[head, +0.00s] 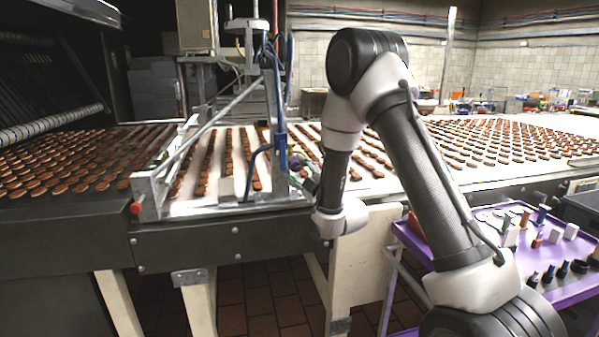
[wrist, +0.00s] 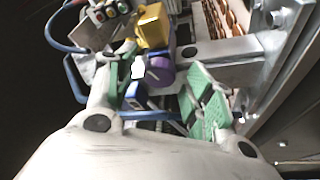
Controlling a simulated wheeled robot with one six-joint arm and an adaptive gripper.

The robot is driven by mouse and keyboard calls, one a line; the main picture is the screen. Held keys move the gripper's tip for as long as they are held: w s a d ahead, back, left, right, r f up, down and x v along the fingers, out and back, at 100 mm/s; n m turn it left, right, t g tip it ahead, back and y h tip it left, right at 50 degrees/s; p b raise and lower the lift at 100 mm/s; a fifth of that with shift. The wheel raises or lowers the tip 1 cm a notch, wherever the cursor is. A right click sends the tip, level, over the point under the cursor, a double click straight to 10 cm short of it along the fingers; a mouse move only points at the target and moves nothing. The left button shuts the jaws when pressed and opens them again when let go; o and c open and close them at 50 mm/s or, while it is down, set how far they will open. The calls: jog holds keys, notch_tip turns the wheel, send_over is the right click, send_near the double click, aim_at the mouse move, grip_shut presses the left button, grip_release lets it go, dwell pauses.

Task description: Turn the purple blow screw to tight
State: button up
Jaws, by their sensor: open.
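The purple blow screw (wrist: 161,73) shows in the wrist view as a short rounded purple knob beside a dark blue part and below a yellow block. My gripper (wrist: 165,78) is open, with green pads on its fingers. One finger is to the left of the screw and the other to its right, and the screw appears between them. I cannot tell how far the fingertips are from it in depth.
The metal frame (head: 150,196) with a blue hose (head: 281,120) stands over the conveyor carrying rows of brown biscuits (head: 490,135). In the wrist view a yellow block (wrist: 153,26) and a metal bar (wrist: 225,52) are close to my fingers. A purple cart (head: 408,235) with small items stands at right.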

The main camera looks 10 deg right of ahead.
jog(key=c, duration=1)
jog(key=m, duration=0.2)
jog(key=m+t+h, duration=0.1)
jog(key=m, duration=0.1)
jog(key=shift+a+f, duration=0.15)
jog(key=shift+a, duration=0.05)
jog(key=shift+m+t+h, duration=0.3)
jog(key=shift+m+t, duration=0.2)
jog(key=shift+m, duration=0.5)
jog(key=o, duration=1)
jog(key=shift+s, duration=0.15)
jog(key=v, duration=0.7)
